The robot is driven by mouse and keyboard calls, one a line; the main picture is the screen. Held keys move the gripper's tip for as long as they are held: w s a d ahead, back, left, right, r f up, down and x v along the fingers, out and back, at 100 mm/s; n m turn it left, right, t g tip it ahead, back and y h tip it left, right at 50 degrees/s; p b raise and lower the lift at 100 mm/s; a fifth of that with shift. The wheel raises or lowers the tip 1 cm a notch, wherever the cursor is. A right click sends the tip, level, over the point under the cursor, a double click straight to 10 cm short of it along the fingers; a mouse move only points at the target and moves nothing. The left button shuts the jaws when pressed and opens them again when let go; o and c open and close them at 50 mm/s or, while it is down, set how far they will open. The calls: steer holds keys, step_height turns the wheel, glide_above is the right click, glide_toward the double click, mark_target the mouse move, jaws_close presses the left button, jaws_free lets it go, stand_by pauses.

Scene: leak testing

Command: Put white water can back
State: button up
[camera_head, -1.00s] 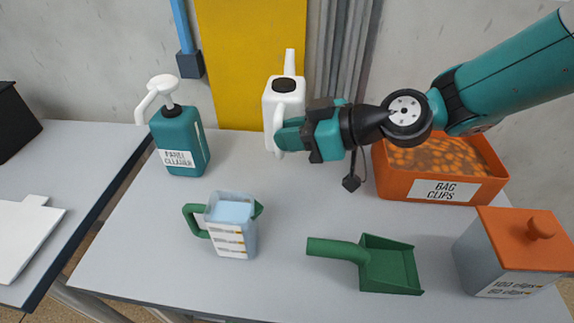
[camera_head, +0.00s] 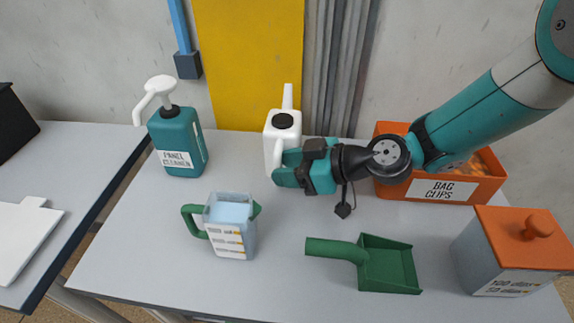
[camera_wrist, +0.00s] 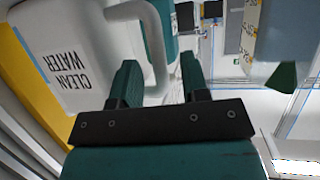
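The white water can (camera_head: 283,140) stands upright at the back of the table, in front of the yellow panel. It has a dark cap, a spout pointing up and a handle at its front. In the wrist view the can (camera_wrist: 100,45) shows its CLEAN WATER label, and its handle (camera_wrist: 157,50) lies between my fingers. My gripper (camera_head: 279,171) is at the handle, with its fingers (camera_wrist: 158,65) apart and a gap seen beside the handle. My gripper hides part of the can's base, so its contact with the table is not clear.
The panel cleaner bottle (camera_head: 180,142) stands left of the can. A measuring jug (camera_head: 230,228) and green scoop (camera_head: 385,265) are in front. The orange bag clips bin (camera_head: 440,190) is right, partly behind my arm. A lidded box (camera_head: 505,258) stands front right.

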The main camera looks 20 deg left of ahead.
steer(key=shift+d+r, duration=0.1)
steer(key=shift+d, duration=0.05)
steer(key=b+v, duration=0.2)
steer(key=v, duration=0.9)
steer(key=shift+d, duration=0.35)
steer(key=s+d+r+m+h, duration=0.3)
steer(key=s+d+m+h, duration=0.1)
steer(key=s+d, duration=0.3)
steer(key=s+d+r+m+h, duration=0.4)
steer(key=s+d+m, duration=0.3)
steer(key=d, duration=0.4)
steer(key=shift+s+r+m+h, duration=0.2)
steer(key=shift+s+m+h, duration=0.1)
steer(key=shift+s+h, duration=0.45)
step_height(320, 180, up, 9)
steer(key=p, duration=0.9)
steer(key=shift+a, duration=0.1)
